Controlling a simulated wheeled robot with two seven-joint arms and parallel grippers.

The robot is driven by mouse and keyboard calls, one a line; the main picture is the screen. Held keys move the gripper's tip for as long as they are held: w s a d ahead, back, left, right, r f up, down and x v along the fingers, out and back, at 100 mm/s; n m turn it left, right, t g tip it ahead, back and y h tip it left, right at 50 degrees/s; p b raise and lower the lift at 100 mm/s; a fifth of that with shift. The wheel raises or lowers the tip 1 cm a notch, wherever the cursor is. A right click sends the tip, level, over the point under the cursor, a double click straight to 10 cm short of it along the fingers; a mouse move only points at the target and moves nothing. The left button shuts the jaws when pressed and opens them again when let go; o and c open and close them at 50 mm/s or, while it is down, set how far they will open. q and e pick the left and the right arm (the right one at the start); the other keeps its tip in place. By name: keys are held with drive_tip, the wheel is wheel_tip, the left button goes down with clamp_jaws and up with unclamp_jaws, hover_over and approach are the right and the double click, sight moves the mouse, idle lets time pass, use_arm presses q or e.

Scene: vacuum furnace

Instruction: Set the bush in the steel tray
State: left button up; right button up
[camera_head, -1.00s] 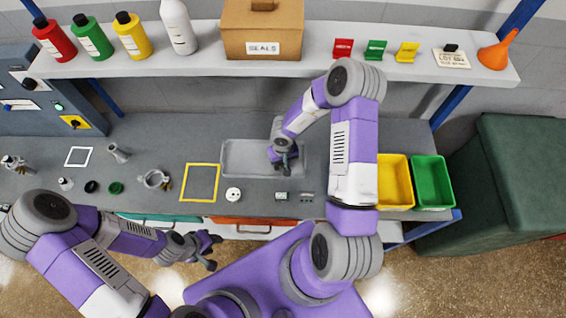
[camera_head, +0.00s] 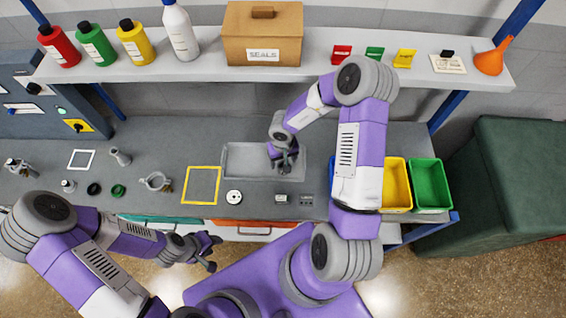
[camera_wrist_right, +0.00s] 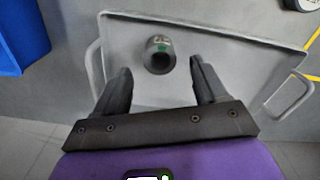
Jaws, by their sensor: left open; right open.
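The steel tray (camera_head: 237,148) lies on the grey bench in the head view, and its rim and side handles show in the right wrist view (camera_wrist_right: 225,35). The bush (camera_wrist_right: 159,55), a short grey hollow cylinder with a green mark, appears upright on the tray floor. My right gripper (camera_wrist_right: 160,68) is open, with its fingers apart on either side of the bush and no visible contact. In the head view, my right gripper (camera_head: 285,164) is over the tray and hides the bush. My left gripper (camera_head: 213,252) is open and empty in front of the bench.
A yellow square outline (camera_head: 202,185), a white disc (camera_head: 233,197) and small grey blocks (camera_head: 281,198) are near the tray. Yellow (camera_head: 396,183) and green (camera_head: 431,183) bins stand right. A shelf (camera_head: 200,66) with bottles and a seals box overhangs the bench.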

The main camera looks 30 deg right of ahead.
wheel_tip(320, 180, up, 7)
drive_tip(key=p, duration=0.1)
drive_tip(key=shift+p, duration=0.4)
drive_tip(key=shift+s, duration=0.1)
